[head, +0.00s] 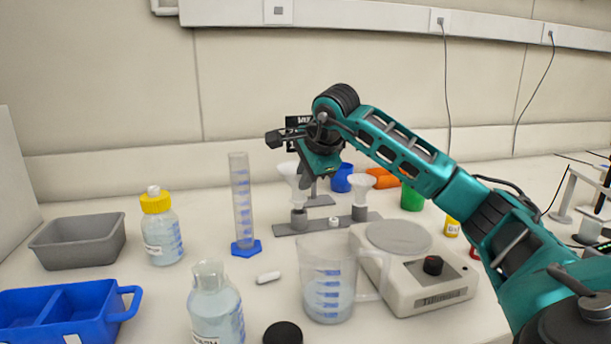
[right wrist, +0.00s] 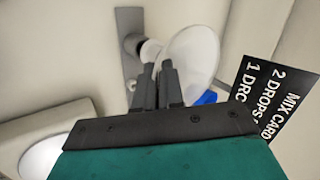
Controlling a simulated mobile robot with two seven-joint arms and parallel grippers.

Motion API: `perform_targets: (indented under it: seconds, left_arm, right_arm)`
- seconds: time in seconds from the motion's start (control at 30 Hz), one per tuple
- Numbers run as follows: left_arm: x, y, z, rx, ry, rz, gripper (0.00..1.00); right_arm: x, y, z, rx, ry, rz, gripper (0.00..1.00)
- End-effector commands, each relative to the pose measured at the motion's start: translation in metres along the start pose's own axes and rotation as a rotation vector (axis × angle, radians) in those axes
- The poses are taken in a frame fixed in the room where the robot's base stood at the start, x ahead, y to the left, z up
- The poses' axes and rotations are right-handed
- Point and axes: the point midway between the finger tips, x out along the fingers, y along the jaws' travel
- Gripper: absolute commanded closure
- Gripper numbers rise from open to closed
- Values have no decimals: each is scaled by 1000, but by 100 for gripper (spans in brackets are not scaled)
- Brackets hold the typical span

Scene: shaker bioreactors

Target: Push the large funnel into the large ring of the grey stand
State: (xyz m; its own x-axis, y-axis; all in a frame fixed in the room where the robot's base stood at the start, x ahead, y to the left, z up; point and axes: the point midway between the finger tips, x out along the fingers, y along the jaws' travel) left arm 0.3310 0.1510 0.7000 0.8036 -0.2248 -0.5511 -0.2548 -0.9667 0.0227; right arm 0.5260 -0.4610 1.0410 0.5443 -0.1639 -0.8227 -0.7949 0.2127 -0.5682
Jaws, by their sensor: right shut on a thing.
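The large white funnel (head: 292,176) stands roughly upright over the left part of the grey stand (head: 283,228). Its spout is just above or in a grey ring piece (head: 299,217); I cannot tell how deep it sits. My right gripper (head: 307,176) reaches down from above beside the funnel and is shut on it. In the right wrist view, the gripper's fingers (right wrist: 157,75) are close together at the edge of the funnel's wide mouth (right wrist: 196,50). A smaller white funnel (head: 357,187) sits over the stand's right part. My left gripper is not in view.
A blue-footed graduated cylinder (head: 241,200) stands left of the stand. A beaker (head: 327,285) and a scale (head: 425,280) stand in front. Blue (head: 341,178), orange (head: 383,178) and green (head: 411,197) items are behind and to the right. A black card (right wrist: 268,97) is close to the gripper.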

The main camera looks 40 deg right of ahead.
Motion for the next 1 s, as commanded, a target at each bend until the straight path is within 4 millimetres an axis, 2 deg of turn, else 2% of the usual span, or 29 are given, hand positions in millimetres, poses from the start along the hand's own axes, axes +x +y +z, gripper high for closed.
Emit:
perform_targets:
  seconds: [0.27, 1.0]
  left_arm:
    - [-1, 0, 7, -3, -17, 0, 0]
    - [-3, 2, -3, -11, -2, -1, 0]
  right_arm:
    - [0, 0, 0, 0, 0, 0, 100]
    - [0, 1, 0, 0, 0, 0, 100]
